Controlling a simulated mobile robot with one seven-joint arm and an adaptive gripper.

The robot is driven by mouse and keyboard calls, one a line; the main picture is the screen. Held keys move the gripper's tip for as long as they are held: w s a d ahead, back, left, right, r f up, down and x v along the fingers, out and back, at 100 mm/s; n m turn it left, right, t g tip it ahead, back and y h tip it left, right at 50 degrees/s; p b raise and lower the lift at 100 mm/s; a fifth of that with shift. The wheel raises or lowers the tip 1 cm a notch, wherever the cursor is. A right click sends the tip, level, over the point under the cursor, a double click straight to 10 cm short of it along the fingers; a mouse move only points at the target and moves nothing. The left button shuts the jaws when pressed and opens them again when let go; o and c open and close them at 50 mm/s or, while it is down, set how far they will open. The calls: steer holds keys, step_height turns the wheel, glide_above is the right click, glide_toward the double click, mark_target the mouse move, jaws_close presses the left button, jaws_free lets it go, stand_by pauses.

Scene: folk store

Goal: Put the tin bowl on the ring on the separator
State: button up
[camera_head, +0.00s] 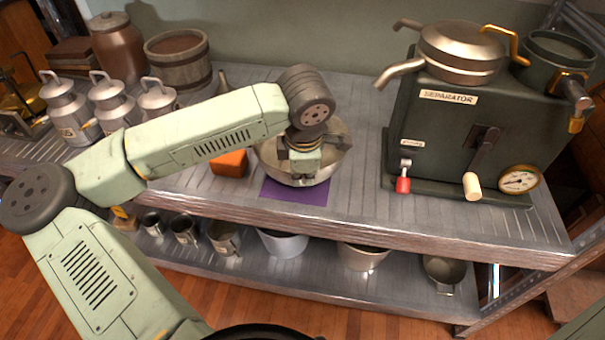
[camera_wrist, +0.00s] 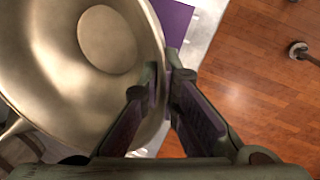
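The tin bowl (camera_head: 335,158) sits at a purple mat near the front of the metal shelf, partly hidden by my gripper. In the wrist view the bowl (camera_wrist: 60,75) fills the left side, its shiny inside facing the camera. My gripper (camera_head: 303,178) is at the bowl's near side. In the wrist view my gripper (camera_wrist: 162,75) has its fingers close together with the bowl's rim between them. The dark green separator (camera_head: 430,135) stands at the right. On its top is a metal vessel (camera_head: 460,55) with spouts. I cannot clearly make out a separate ring.
The purple mat (camera_head: 295,193) lies under the bowl, with an orange block (camera_head: 229,163) to its left. A dark pot (camera_head: 555,52) is at the separator's right. Milk cans (camera_head: 112,100) stand at left. Bare shelf (camera_head: 365,185) lies between bowl and separator.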

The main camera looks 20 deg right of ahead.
steer(key=o, duration=0.5)
